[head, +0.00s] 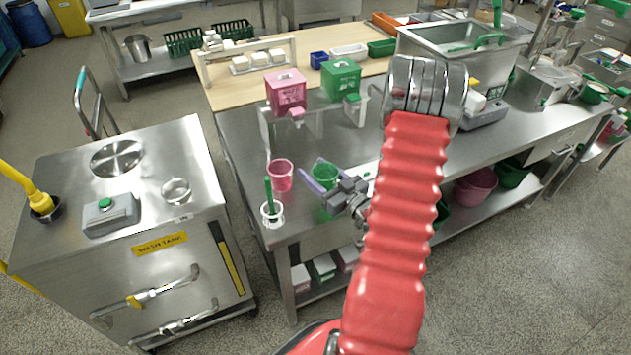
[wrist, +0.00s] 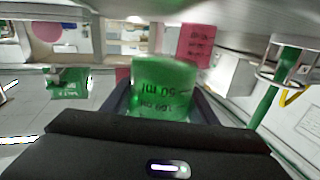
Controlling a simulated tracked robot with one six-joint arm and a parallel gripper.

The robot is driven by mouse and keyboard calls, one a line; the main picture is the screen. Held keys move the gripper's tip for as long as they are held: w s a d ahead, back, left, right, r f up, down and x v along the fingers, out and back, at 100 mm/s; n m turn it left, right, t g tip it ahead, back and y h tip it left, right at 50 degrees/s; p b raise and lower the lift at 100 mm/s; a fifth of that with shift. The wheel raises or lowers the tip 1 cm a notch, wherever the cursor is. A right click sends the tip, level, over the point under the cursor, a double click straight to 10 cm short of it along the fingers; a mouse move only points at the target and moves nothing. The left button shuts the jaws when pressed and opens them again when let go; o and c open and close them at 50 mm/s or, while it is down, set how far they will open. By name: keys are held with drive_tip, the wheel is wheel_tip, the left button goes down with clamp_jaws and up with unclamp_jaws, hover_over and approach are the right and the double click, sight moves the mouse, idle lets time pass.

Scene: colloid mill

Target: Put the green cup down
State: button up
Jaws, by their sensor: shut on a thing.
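The green cup (head: 324,175) is a small translucent measuring cup with dark lettering. My gripper (head: 328,186) is shut on it, with one finger on each side. In the head view the cup is over the near left part of the steel bench (head: 340,222). I cannot tell whether its base touches the bench top.
A pink cup (head: 280,174) stands just left of the green cup. A white holder (head: 271,212) with a green-handled tool is at the bench's near left corner. Pink (head: 286,91) and green (head: 340,79) boxes stand behind on a raised shelf. The wash tank (head: 130,190) is left, across a gap.

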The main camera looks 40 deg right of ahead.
drive_tip(key=shift+f, duration=0.1)
drive_tip(key=shift+f, duration=1.8)
drive_tip(key=shift+f, duration=0.15)
drive_tip(key=o, duration=1.1)
drive_tip(key=shift+s, duration=0.15)
drive_tip(key=s, duration=1.3)
drive_tip(key=shift+s+a+f, duration=0.15)
drive_tip(key=shift+s+a, duration=0.1)
drive_tip(key=shift+s, duration=0.05)
